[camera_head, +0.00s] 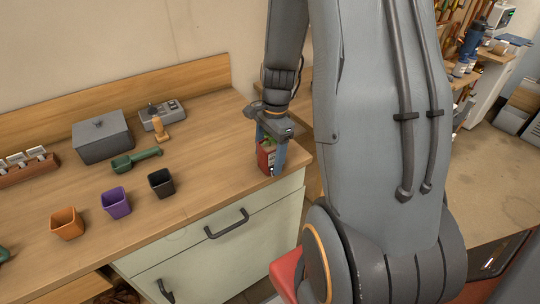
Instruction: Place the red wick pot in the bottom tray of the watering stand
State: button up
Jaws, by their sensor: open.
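The red pot (266,158), with a bit of green at its top, stands on the wooden counter near its right front corner. My gripper (269,148) points down over it, with open fingers around or close beside the pot. One bluish finger covers the pot's right side, and I cannot tell whether the fingers touch it. No watering stand can be made out in this view; my arm hides much of the right side.
Orange (67,223), purple (116,202) and black (161,182) pots stand on the counter (205,185). Behind them are a green scoop-like tool (136,160), a grey lidded box (102,139) and a grey device (162,114). Drawer handles (227,223) stick out in front.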

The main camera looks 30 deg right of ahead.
jog(key=c, duration=1.4)
jog(key=shift+r, duration=0.1)
